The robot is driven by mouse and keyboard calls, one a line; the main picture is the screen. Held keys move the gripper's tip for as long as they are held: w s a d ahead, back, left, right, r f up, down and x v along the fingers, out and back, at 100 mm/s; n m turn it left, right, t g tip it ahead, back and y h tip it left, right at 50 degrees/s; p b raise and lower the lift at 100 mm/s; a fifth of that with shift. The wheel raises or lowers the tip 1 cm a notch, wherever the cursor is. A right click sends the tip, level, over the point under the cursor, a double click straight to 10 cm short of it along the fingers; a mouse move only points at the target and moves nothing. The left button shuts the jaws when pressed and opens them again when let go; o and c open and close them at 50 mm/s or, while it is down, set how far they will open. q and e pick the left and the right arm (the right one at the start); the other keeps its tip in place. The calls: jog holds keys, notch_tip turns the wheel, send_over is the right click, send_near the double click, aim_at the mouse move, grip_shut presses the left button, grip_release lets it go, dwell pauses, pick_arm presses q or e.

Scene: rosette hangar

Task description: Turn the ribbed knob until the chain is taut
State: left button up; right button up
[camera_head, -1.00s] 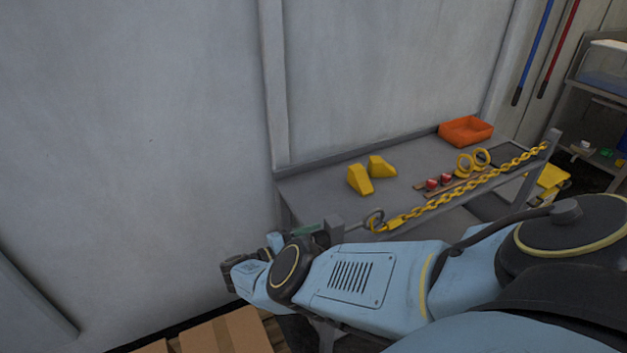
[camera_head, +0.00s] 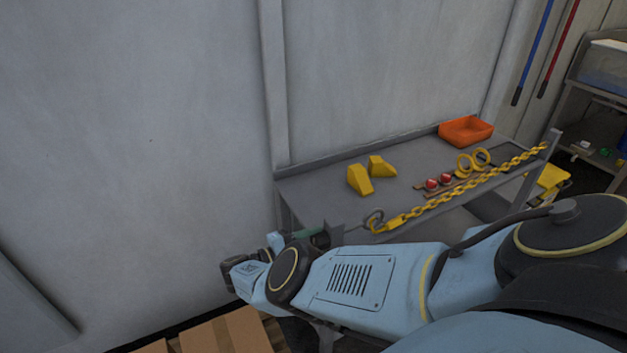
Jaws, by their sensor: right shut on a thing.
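The yellow chain (camera_head: 470,192) runs diagonally along the bench's front side, from a post at the right down to a yellow hook and a grey ring (camera_head: 373,217). It looks nearly straight, with little sag. Left of the ring is a grey bracket (camera_head: 335,232). A small green part, seemingly the ribbed knob (camera_head: 304,232), shows just left of the bracket; its ribs are too small to make out. My right gripper (camera_head: 314,239) is at the knob and shut on it, mostly hidden behind my wrist. My left gripper is out of view.
On the grey bench (camera_head: 325,192) stand two yellow wedges (camera_head: 360,180), red-capped parts (camera_head: 438,182), yellow rings (camera_head: 473,162) and an orange bin (camera_head: 466,131). A cardboard box (camera_head: 230,333) is on the floor below my wrist. The wall is close behind the bench.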

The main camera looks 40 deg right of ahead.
jog(key=m, duration=0.6)
jog(key=shift+f, duration=0.1)
jog(key=m+b, duration=0.1)
jog(key=m, duration=0.3)
jog(key=shift+m, duration=0.4)
jog(key=m, duration=0.2)
jog(key=shift+m+b, duration=0.4)
